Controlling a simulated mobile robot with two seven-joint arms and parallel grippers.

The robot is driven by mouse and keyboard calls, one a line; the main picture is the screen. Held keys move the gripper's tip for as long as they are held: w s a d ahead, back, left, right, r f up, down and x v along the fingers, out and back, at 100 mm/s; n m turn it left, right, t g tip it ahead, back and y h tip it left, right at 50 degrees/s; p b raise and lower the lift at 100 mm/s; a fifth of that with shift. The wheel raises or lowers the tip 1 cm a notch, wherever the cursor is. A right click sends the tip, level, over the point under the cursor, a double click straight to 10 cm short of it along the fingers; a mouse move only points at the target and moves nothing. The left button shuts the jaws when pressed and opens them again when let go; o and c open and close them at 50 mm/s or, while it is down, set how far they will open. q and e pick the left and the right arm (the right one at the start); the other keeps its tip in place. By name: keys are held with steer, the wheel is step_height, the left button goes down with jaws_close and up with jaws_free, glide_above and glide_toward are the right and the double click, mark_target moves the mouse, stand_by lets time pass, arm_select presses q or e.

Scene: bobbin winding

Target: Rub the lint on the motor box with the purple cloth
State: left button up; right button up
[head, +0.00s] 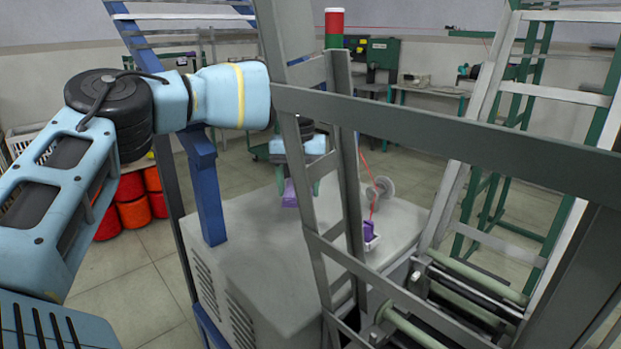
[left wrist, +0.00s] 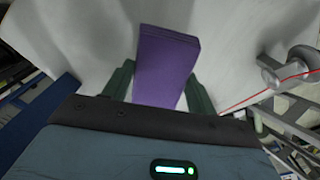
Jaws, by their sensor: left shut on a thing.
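The motor box (head: 260,265) is a large pale grey cabinet with vent slots. Its flat top fills much of the left wrist view (left wrist: 235,55). My left gripper (head: 299,182) is over the far part of the box top, partly hidden by grey frame bars. It is shut on the folded purple cloth (head: 290,194), which shows between the dark green fingers in the left wrist view (left wrist: 167,60). I cannot tell whether the cloth touches the top. I cannot make out any lint in either view. My right gripper is not in view.
A grey metal frame (head: 430,125) stands close in front, its bars crossing the view. A blue post (head: 207,190) rises at the box's left. A grey spool (head: 380,188) with red thread and a small purple piece in a white holder (head: 371,243) are at the right.

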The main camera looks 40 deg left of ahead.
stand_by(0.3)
arm_select(q)
steer(key=shift+w+a+r+p, duration=0.15)
steer(key=shift+r+p, duration=0.4)
steer(key=shift+r, duration=0.85)
steer(key=shift+s+r, duration=0.1)
steer(key=shift+s, duration=0.1)
